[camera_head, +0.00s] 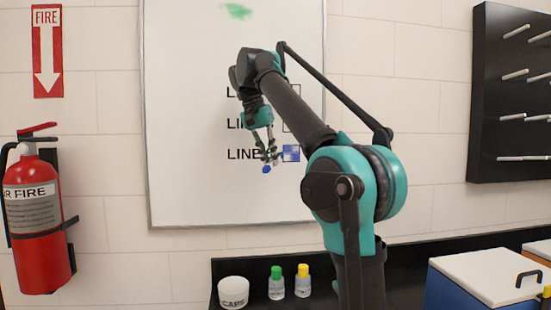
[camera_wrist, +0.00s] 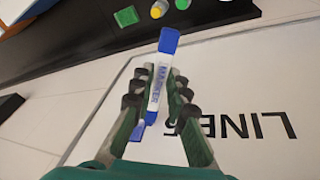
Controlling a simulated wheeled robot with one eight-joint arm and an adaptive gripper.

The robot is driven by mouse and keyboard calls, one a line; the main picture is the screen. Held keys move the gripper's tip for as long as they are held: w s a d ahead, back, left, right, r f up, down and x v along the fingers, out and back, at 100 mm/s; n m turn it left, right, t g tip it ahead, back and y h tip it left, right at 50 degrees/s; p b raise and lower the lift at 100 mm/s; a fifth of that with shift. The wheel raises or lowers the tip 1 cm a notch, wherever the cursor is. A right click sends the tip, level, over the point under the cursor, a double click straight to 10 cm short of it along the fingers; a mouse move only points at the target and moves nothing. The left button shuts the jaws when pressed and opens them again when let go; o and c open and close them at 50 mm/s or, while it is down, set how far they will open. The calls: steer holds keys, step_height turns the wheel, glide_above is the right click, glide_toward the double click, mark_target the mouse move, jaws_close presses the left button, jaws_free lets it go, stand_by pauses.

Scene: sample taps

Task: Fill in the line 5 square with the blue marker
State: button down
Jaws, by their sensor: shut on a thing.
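The blue marker (camera_wrist: 154,92) has a white labelled body with blue ends, and my gripper (camera_wrist: 160,82) is shut on it in the wrist view. In the head view my gripper (camera_head: 268,152) is in front of the whiteboard (camera_head: 190,190), and a blue end of the marker (camera_head: 266,169) shows below the fingers. The lowest line's square (camera_head: 291,153) is just right of my gripper, with patchy blue and pale areas inside. Its label (camera_head: 243,154) reads LINE, with the digit mostly hidden by my gripper. I cannot tell whether the marker touches the board.
A white tub (camera_head: 233,292), a green-capped bottle (camera_head: 276,284) and a yellow-capped bottle (camera_head: 302,282) stand on the dark counter below. A fire extinguisher (camera_head: 38,215) hangs at left. A black peg rack (camera_head: 510,100) is at upper right. A green smear (camera_head: 238,11) marks the board's top.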

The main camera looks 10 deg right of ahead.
steer(key=shift+r, duration=0.5)
steer(key=d, duration=0.7)
stand_by(0.4)
steer(key=shift+s, duration=0.1)
steer(key=shift+s, duration=2.95)
steer(key=shift+s, duration=0.15)
steer(key=s, duration=0.2)
steer(key=shift+s, duration=0.35)
steer(key=shift+a, duration=0.1)
